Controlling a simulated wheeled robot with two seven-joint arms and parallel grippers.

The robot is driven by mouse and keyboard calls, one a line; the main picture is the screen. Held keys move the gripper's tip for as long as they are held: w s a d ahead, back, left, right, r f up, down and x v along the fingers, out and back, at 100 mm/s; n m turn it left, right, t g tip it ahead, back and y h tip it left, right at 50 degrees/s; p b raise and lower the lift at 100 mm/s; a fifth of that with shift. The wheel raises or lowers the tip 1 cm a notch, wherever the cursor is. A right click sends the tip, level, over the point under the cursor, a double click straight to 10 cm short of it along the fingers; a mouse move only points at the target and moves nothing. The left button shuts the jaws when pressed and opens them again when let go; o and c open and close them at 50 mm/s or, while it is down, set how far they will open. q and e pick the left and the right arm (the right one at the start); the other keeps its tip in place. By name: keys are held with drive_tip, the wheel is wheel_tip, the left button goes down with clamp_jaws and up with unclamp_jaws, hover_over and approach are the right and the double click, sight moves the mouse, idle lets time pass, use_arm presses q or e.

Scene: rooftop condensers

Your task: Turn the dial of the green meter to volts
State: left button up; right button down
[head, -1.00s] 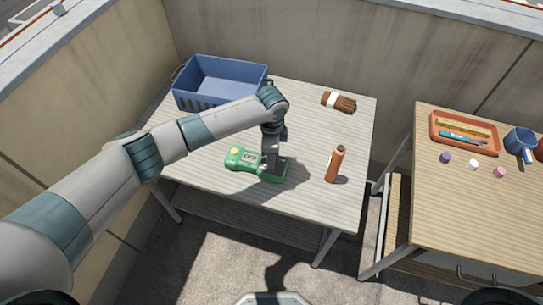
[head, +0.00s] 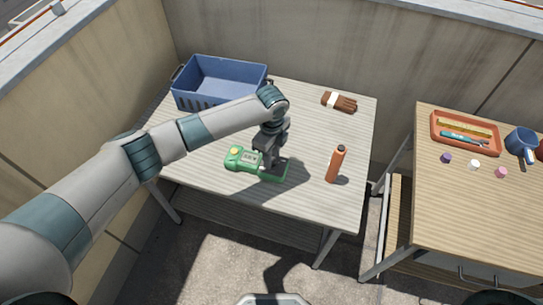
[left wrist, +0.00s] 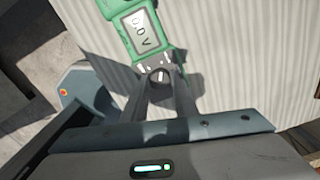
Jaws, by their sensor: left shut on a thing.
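The green meter (head: 245,163) lies flat on the slatted table, with a yellow button and a display at its left end. My left gripper (head: 270,163) points down over the meter's right part, its jaws shut on the dial. In the left wrist view the round dark dial (left wrist: 159,75) sits between the two fingertips, with a light mark on its top. The green meter (left wrist: 139,30) there shows its display (left wrist: 140,30), with characters that seem to include a V. In the head view the gripper hides the dial. My right gripper is not in view.
An orange bottle (head: 336,165) stands upright right of the meter. A separate right-hand table holds an orange tray (head: 464,149), a blue mug (head: 519,142) and small coloured pieces.

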use_arm(q)
drive_tip(key=o, duration=1.1)
drive_tip(key=shift+c, duration=0.2)
drive_tip(key=shift+r, duration=0.1)
wheel_tip(320, 180, up, 17)
drive_tip(key=b, duration=0.4)
drive_tip(key=shift+r, duration=0.15)
